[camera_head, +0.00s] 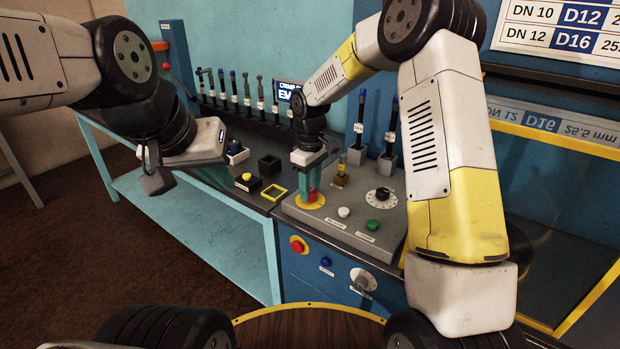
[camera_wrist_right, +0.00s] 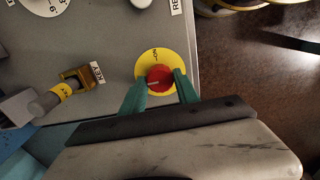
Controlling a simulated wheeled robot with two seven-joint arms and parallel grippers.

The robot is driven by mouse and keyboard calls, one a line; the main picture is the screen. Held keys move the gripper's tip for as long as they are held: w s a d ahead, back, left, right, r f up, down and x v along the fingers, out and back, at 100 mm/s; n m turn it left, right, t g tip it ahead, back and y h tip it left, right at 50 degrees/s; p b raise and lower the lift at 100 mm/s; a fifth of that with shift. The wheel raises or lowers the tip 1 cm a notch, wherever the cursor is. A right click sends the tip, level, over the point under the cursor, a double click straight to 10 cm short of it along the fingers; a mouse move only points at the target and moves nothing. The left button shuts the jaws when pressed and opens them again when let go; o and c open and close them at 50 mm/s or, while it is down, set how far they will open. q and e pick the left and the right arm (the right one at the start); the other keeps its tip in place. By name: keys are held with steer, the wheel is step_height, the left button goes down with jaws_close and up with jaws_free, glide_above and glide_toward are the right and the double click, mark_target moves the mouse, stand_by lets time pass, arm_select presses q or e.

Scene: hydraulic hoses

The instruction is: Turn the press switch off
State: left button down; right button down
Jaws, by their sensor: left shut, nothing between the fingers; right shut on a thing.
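The switch is a red knob (camera_wrist_right: 160,78) on a yellow round plate (camera_wrist_right: 147,64); the yellow plate also shows in the head view (camera_head: 318,203). A white line on the knob points left in the right wrist view. The plate's label reads "ON", upside down there. My right gripper (camera_wrist_right: 160,85) has its green fingers on both sides of the knob, shut on it. In the head view this gripper (camera_head: 309,190) points down at the panel and hides most of the knob. My left gripper (camera_head: 153,180) is shut and empty, in the air before the bench at left.
The grey panel (camera_head: 325,225) also carries a brass key switch (camera_head: 341,174), a dial (camera_head: 382,195), a white button (camera_head: 344,212) and a green button (camera_head: 374,225). A red button (camera_head: 298,245) is on the blue front. Small fittings and several upright tools stand on the bench behind.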

steer(key=shift+r, duration=0.1)
steer(key=c, duration=0.9)
jaws_free()
step_height(320, 180, up, 7)
steer(key=shift+r, duration=0.35)
